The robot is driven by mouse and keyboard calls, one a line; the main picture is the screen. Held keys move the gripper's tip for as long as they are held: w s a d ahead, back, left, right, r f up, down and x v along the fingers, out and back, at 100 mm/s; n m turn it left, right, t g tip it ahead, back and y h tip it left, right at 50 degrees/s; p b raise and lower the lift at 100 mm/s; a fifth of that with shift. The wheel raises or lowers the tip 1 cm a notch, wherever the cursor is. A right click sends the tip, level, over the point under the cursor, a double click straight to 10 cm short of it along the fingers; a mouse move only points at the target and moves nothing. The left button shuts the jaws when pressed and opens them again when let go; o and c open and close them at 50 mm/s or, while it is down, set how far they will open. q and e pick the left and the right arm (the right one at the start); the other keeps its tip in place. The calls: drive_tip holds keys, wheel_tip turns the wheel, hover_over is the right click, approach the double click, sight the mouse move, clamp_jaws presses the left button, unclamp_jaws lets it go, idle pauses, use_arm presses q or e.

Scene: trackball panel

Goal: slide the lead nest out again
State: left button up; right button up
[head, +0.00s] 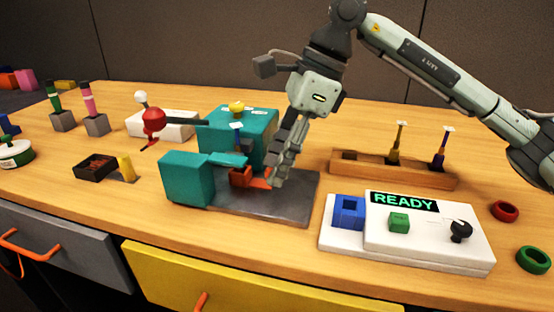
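A teal press (243,132) stands on a dark grey base plate (290,205) at the middle of the bench, with a teal block (187,178) at its front left. A small orange-red piece, which looks like the lead nest (241,178), sits low between the teal parts. An orange tab (260,184) sticks out of it to the right. My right gripper (274,180) points down over the plate, its fingertips at or very near this tab. Its fingers look close together, but whether they grip the tab is hidden. My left gripper is not in view.
A red-ball lever (153,120) reaches left from the press. A white panel (428,240) reading READY stands at the front right, behind it a wooden rack (350,166) with two upright tools. Red (505,211) and green (533,260) rings lie at the right.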

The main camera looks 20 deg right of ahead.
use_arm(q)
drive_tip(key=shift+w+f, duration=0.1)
use_arm(e)
clamp_jaws()
idle(0.3)
